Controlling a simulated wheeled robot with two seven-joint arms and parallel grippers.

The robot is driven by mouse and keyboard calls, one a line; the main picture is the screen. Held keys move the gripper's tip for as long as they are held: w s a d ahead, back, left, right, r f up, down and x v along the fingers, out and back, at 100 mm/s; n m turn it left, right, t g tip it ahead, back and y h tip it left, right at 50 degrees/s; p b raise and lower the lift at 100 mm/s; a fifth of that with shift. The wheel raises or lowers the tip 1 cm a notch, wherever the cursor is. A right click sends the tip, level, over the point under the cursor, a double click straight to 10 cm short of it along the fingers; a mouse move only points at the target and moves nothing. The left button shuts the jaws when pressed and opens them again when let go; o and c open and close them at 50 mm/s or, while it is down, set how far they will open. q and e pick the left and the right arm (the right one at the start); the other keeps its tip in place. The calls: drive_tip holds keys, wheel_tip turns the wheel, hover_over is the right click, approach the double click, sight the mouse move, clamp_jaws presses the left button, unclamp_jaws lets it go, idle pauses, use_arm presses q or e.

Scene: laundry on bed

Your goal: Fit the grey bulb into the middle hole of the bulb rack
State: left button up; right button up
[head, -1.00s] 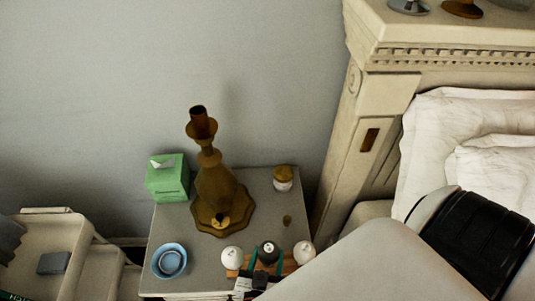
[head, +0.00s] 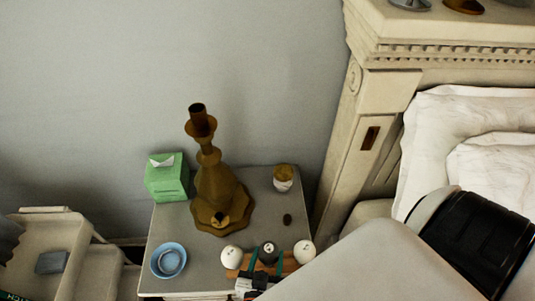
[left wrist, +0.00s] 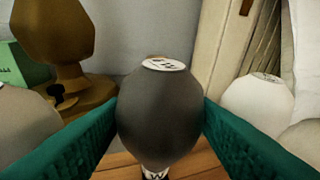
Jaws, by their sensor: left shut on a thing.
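The grey bulb (head: 268,251) is upright between the two teal fingers of my left gripper (head: 267,262), which is shut on it. In the left wrist view the grey bulb (left wrist: 158,118) fills the middle, label up, with a finger against each side. The wooden bulb rack (head: 289,264) is under it on the nightstand; its planks also show in the left wrist view (left wrist: 112,167). The grey bulb is over the rack's middle, between two white bulbs. Its base runs out of the picture, and the middle hole is hidden, so I cannot tell how deep it sits. My right gripper is out of view.
White bulbs stand left (head: 231,256) and right (head: 304,251) of the grey one, close to the fingers. The nightstand (head: 205,245) also holds a brass candlestick (head: 215,195), green tissue box (head: 167,178), blue bowl (head: 168,261) and lidded jar (head: 283,178).

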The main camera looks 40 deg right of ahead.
use_arm(q)
drive_tip(key=shift+f+b, duration=0.3)
drive_tip(key=shift+f, duration=0.1)
drive_tip(key=o, duration=1.1)
drive_tip(key=shift+s+a, duration=0.1)
drive_tip(key=v, duration=1.1)
drive_tip(key=shift+s+a+r, duration=0.2)
drive_tip(key=shift+a, duration=0.1)
